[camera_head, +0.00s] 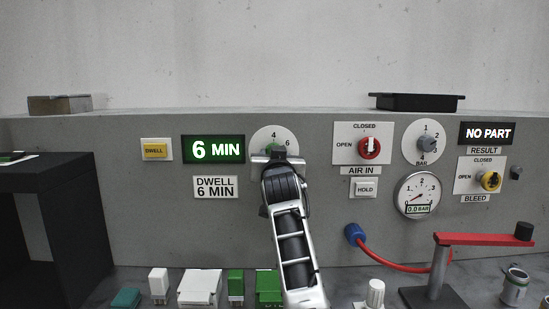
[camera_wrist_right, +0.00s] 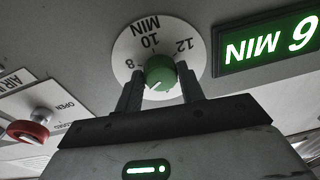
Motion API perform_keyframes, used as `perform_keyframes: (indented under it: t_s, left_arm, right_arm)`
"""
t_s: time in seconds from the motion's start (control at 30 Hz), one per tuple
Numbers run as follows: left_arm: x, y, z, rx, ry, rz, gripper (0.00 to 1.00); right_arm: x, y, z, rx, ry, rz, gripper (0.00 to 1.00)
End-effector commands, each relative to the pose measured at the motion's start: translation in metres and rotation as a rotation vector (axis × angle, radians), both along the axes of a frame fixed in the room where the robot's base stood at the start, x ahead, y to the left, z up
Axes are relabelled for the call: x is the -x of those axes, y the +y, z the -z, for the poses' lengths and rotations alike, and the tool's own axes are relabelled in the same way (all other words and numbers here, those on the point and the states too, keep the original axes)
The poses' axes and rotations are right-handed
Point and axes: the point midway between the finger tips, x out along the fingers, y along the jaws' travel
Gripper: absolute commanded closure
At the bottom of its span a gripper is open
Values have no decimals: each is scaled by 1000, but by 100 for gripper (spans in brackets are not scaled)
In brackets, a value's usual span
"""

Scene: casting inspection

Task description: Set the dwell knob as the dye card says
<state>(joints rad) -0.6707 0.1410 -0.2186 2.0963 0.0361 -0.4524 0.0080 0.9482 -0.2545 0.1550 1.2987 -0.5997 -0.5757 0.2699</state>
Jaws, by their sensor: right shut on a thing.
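The dwell dial (camera_head: 284,136) is a white disc on the grey panel. The 4 and 6 show above my gripper in the head view, and 8, 10, 12 and MIN show upside down on the dial (camera_wrist_right: 134,47) in the right wrist view. My right gripper (camera_head: 275,158) is shut on the green dwell knob (camera_wrist_right: 160,70), one finger on each side. A pale pointer mark shows on the knob. The green display (camera_head: 213,149) reads 6 MIN. A white plate (camera_head: 214,187) under it reads DWELL 6 MIN. My left gripper is out of view.
A yellow DWELL button (camera_head: 155,150) sits left of the display. A red clamp arm (camera_head: 484,239) stands at the front right.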

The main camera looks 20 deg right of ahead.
Motion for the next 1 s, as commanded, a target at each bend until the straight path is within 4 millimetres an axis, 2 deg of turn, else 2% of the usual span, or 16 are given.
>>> perform_keyframes:
  t_s: [0.03,0.07,0.13,0.43,0.57,0.77,1.0]
  left_arm:
    - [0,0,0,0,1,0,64]
    - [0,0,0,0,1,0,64]
    - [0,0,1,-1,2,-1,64]
    - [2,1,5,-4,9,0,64]
    - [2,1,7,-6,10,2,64]
    - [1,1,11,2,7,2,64]
    - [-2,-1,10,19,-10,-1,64]
  right_arm:
    - [0,0,2,-1,6,0,84]
    - [0,0,2,-1,6,0,59]
    - [0,0,2,-1,5,0,40]
    - [1,0,1,0,2,0,40]
    - [8,3,3,-1,1,0,40]
    - [40,10,6,-2,-1,-1,40]
    - [96,23,12,-3,1,-2,40]
